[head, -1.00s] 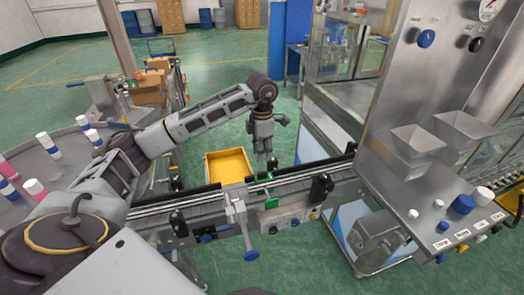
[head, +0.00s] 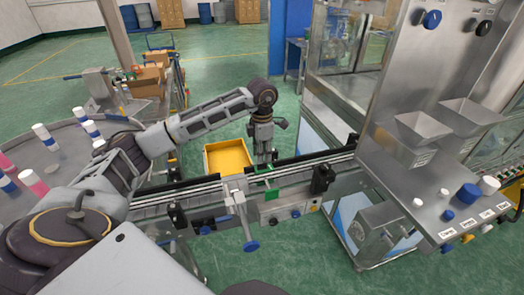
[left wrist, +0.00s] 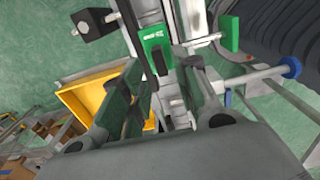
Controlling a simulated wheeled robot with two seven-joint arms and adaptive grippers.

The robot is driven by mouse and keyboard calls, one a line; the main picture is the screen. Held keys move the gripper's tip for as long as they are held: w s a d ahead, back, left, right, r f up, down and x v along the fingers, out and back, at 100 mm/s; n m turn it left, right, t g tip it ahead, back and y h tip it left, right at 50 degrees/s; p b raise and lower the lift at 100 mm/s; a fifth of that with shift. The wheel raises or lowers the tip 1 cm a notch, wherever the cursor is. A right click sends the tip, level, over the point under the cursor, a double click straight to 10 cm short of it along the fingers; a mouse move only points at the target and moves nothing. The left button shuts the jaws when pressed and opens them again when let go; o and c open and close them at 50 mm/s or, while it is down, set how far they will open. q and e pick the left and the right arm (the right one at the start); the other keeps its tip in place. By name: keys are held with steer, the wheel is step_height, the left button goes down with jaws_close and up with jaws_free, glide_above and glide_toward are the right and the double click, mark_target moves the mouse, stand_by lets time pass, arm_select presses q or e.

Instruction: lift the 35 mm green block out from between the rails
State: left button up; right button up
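The green block (left wrist: 155,45), with a white label, sits between the rails in the left wrist view. In the head view a small part of the green block (head: 263,169) shows just under my left gripper. My left gripper (head: 265,161) points down over the rails (head: 200,194). In the left wrist view the two dark fingers of the left gripper (left wrist: 164,85) stand apart, with nothing held between them. The block appears just past the fingertips; I cannot tell whether they touch it. My right gripper is not in view.
A second green piece (head: 273,193) is on the near side of the rails. A clamp with a blue knob (head: 251,246) stands at the front of them. A yellow bin (head: 228,157) lies behind. A steel machine (head: 440,130) stands at the right, a round table (head: 60,160) at the left.

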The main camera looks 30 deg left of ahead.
mark_target(264, 172)
arm_select(q)
steer(key=shift+f+b, duration=1.45)
steer(key=shift+f, duration=0.75)
jaws_close()
